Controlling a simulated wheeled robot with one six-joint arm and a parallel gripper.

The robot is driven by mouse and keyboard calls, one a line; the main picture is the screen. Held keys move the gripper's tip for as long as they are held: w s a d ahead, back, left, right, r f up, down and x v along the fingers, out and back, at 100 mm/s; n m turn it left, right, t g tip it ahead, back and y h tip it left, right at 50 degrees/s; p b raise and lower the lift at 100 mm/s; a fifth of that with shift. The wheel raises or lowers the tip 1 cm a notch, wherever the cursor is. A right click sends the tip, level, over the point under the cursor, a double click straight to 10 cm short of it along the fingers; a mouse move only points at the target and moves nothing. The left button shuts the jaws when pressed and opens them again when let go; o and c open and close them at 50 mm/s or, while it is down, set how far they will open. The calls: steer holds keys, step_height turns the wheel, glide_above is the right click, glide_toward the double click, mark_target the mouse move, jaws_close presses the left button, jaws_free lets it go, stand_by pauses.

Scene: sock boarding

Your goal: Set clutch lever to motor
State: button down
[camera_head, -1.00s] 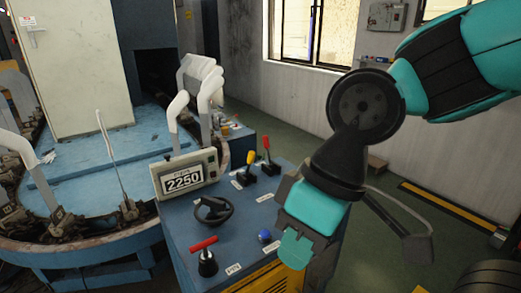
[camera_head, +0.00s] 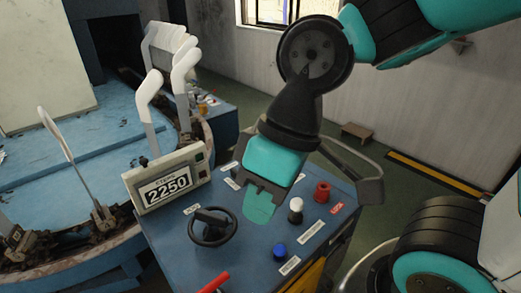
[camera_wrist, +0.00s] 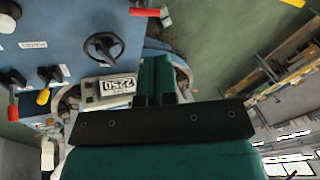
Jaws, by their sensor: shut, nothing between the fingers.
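My gripper (camera_head: 260,207) is shut and empty, pointing down over the blue control console (camera_head: 185,255). Its teal fingers also show in the wrist view (camera_wrist: 155,78). A lever with a red bar handle (camera_head: 214,283) is partly cut off at the bottom of the head view; the handle also shows at the top of the wrist view (camera_wrist: 150,12). A yellow-knobbed lever (camera_wrist: 43,97) and a red-knobbed lever (camera_wrist: 13,112) show at left in the wrist view; my gripper hides them in the head view. The labels are unreadable, so I cannot tell which is the clutch lever.
The console carries a black handwheel (camera_head: 213,227), a display reading 2250 (camera_head: 167,188), a blue button (camera_head: 280,251), a white-topped knob (camera_head: 296,209) and a red knob (camera_head: 322,191). White sock forms (camera_head: 150,88) stand on the machine at left.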

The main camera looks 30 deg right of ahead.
steer(key=w+d+f+m+t+y, duration=0.2)
steer(key=w+d+f+m, duration=0.25)
steer(key=w+m, duration=0.4)
steer(key=w+d+f+m+t+y, duration=0.25)
steer(key=w+d+m, duration=0.25)
steer(key=w+m, duration=0.4)
steer(key=w+d+f+m+t+h, duration=0.1)
steer(key=d+f+m+t, duration=0.2)
steer(key=d+m, duration=0.5)
steer(key=w+d+f+m+t+h, duration=0.1)
steer(key=w+d+f+m+t, duration=0.1)
steer(key=d+f+m, duration=0.3)
steer(key=d+m+t, duration=0.1)
steer(key=d+m, duration=0.3)
steer(key=shift+w+d+f, duration=0.2)
steer(key=shift+w+d, duration=0.05)
steer(key=shift+w, duration=0.05)
steer(key=w+a+r+p+x, duration=0.1)
steer(key=r+p+x, duration=0.1)
steer(key=x, duration=1)
steer(key=shift+w+a+p, duration=0.25)
steer(key=shift+a+p, duration=0.05)
steer(key=shift+p, duration=0.2)
